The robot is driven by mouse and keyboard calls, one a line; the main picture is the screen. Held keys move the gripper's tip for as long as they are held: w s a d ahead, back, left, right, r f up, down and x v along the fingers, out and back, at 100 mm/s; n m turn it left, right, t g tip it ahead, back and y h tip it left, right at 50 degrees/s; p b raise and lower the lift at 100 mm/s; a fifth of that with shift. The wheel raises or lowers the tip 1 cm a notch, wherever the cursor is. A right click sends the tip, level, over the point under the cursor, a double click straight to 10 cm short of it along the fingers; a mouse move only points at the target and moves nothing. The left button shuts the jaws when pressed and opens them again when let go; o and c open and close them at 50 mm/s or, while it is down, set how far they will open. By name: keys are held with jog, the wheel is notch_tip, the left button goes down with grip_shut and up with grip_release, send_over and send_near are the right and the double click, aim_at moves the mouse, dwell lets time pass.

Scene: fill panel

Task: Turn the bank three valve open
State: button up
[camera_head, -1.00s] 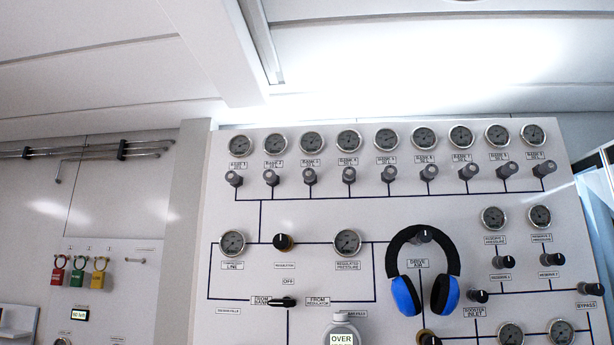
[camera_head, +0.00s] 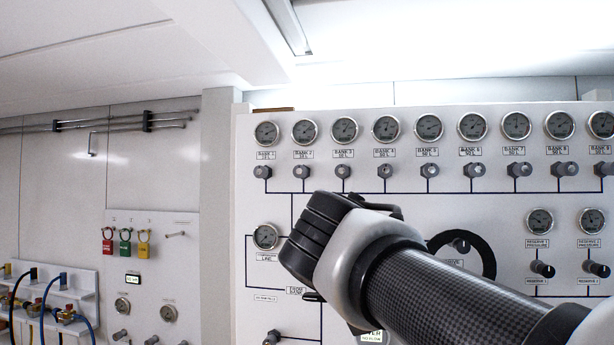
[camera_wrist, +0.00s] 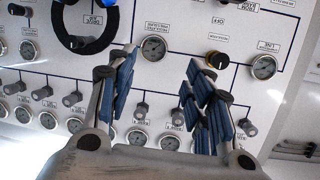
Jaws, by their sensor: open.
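The bank three valve (camera_head: 343,171) is a small grey knob under the third gauge from the left, labelled BANK 3, on the upper row of the white panel (camera_head: 480,210). In the wrist view the panel appears upside down, and the same knob (camera_wrist: 178,117) shows between my fingers, beyond them. My gripper (camera_wrist: 160,75) is open and empty, its blue-padded fingers apart. I see no contact with any knob. In the head view my arm's wrist is in front of the panel, below the valve row; the fingers are hidden there.
Similar valves stand close on both sides, including bank two (camera_head: 302,172) and bank four (camera_head: 385,171). Headphones (camera_head: 487,262) hang on the panel, partly behind my arm. A regulator knob (camera_wrist: 217,60) sticks out near my right finger in the wrist view. Padlocks (camera_head: 125,247) hang at left.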

jog(key=w+a+r+m+t+p, duration=0.1)
jog(key=w+a+r+t+p, duration=0.15)
jog(key=r, duration=0.55)
jog(key=w+a+r+t+p, duration=0.1)
jog(key=w+a+r+p, duration=0.15)
jog(key=r, duration=0.45)
jog(key=p, duration=0.7)
send_near(342, 171)
jog(key=x, duration=0.9)
jog(key=shift+w, duration=0.25)
jog(key=shift+c, duration=0.2)
jog(key=c, duration=1)
